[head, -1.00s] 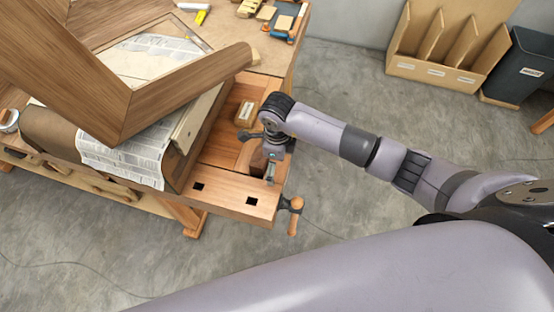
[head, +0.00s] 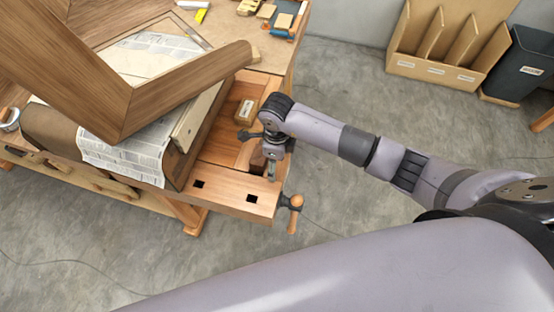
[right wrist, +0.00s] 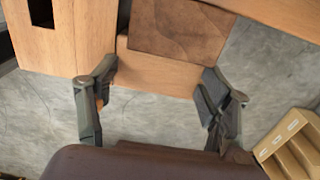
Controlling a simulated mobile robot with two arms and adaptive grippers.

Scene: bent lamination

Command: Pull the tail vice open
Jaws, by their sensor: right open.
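The tail vice (head: 222,194) is at the near right end of the wooden workbench. Its wooden jaw has two dark square holes in the top, and a metal screw with a wooden crank handle (head: 293,212) sticks out at its right end. My right gripper (head: 270,176) points down at the right end of the vice, and the arm hides part of it. In the right wrist view the fingers (right wrist: 156,98) are spread apart, with a wooden edge and a brown leather-like face (right wrist: 178,30) just beyond them. I cannot tell whether they touch it. My left gripper is out of view.
A large wooden frame (head: 185,92) and a newspaper-covered form (head: 118,155) fill the bench's left part. A small labelled block (head: 246,110) lies on the bench near my right wrist. A wooden divider rack (head: 445,45) and dark bin (head: 520,65) stand at the back right.

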